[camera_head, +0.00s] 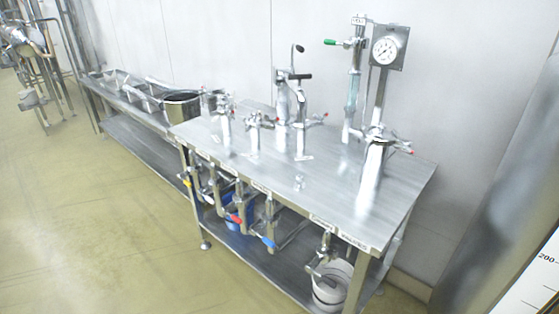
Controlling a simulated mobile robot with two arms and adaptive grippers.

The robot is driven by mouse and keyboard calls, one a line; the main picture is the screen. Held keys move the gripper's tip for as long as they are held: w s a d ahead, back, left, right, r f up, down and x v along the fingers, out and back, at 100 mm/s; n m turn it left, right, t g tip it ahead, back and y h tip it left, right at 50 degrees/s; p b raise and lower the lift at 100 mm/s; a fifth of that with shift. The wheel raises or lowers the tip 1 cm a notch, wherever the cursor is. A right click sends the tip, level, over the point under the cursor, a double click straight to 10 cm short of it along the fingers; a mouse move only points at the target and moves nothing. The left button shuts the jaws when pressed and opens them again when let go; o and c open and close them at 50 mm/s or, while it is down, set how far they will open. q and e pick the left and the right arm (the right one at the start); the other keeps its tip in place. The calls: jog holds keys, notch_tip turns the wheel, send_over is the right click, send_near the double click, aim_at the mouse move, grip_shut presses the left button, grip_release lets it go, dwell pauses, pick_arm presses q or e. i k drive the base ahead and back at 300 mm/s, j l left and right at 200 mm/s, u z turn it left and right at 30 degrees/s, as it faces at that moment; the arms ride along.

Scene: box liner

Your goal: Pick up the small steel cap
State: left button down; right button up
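A small shiny metal piece (299,181), which looks like the small steel cap, stands on the steel table (265,185). It is in the open middle of the tabletop, in front of the tall valve fittings. It is too small in the picture to tell its exact shape. Neither of my grippers is in view.
Several steel valves (301,125) stand along the table's back, with a pressure gauge (386,50) above. A large fitting (372,170) stands at the right. Pipes with coloured handles (268,241) hang below the front edge. The floor (110,225) in front is clear.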

aim_at(298, 186)
jog(key=j+z, duration=0.1)
jog(key=z, duration=0.3)
jog(key=i+j+z, duration=0.1)
jog(key=z, duration=0.25)
jog(key=j+z, duration=0.4)
jog(key=j, duration=0.75)
jog(key=j+z, duration=0.45)
jog(key=j, duration=0.7)
